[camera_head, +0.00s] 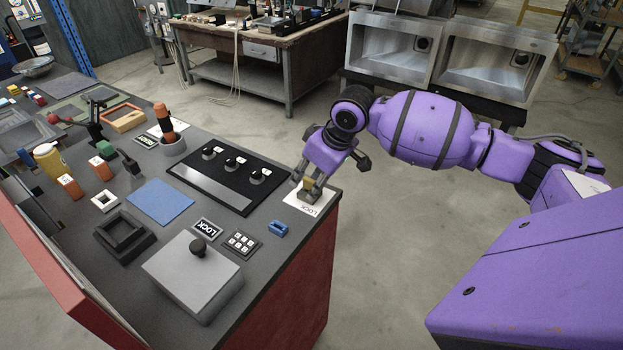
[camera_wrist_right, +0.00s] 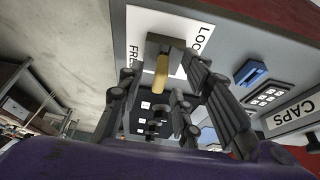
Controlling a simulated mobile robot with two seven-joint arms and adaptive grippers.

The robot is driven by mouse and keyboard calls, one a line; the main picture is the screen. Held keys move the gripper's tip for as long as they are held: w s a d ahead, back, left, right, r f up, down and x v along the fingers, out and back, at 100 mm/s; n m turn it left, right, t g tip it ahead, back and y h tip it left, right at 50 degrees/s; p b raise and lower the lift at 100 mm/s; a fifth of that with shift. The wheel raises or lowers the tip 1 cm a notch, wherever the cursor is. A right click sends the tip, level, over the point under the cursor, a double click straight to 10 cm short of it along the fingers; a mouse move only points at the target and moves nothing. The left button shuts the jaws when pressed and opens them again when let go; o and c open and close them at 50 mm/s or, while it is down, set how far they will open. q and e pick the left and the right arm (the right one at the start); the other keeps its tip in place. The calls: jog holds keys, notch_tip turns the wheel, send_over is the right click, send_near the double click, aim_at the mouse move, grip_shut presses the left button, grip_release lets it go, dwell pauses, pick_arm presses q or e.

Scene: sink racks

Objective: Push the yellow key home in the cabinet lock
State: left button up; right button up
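The yellow key (camera_head: 308,184) stands at the grey lock block (camera_head: 309,196) on a white card marked LOCK (camera_head: 322,203), at the table's right corner. In the right wrist view the yellow key (camera_wrist_right: 161,74) projects from the grey lock (camera_wrist_right: 167,43) toward the camera. How deep it sits cannot be told. My right gripper (camera_head: 308,183) is above the lock. Its fingers (camera_wrist_right: 163,92) are apart, one side left and the other right of the key, with gaps visible. My left gripper is not in view.
A black panel with several knobs (camera_head: 215,190) lies left of the lock. A blue piece (camera_head: 278,229), a keypad (camera_head: 241,243) and a grey box with a black knob (camera_head: 192,277) stand nearer the front. The table edge is close beside the lock.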

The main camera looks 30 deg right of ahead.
jog(key=shift+d+r, duration=0.1)
jog(key=shift+r, duration=0.1)
jog(key=v, duration=1.1)
jog(key=shift+s+r, duration=0.2)
jog(key=shift+r, duration=0.1)
